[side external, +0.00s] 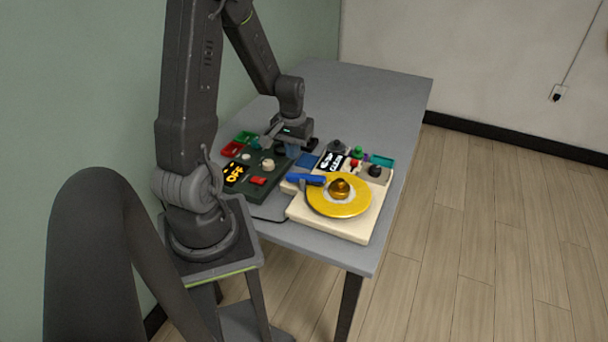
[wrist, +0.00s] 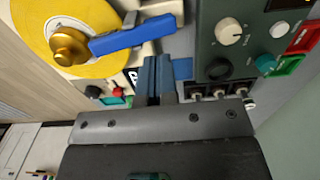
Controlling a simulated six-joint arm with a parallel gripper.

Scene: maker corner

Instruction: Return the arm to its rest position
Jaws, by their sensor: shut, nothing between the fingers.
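My gripper (side external: 292,152) is over the far part of the table, between a dark green control panel and a cream device. In the wrist view its two fingers (wrist: 157,78) are pressed together with nothing between them. My arm rises from its base at the table's near left and bends down to the gripper. The fingertips are partly hidden in the side view, and I cannot tell their height over the table.
The dark green panel (side external: 241,187) has knobs, switches and a lit "OFF" display (side external: 235,173). The cream device (side external: 356,230) bears a yellow disc (side external: 322,207) and a blue arm (side external: 306,179). The grey table (side external: 385,88) is clear at the far end. A green wall stands left.

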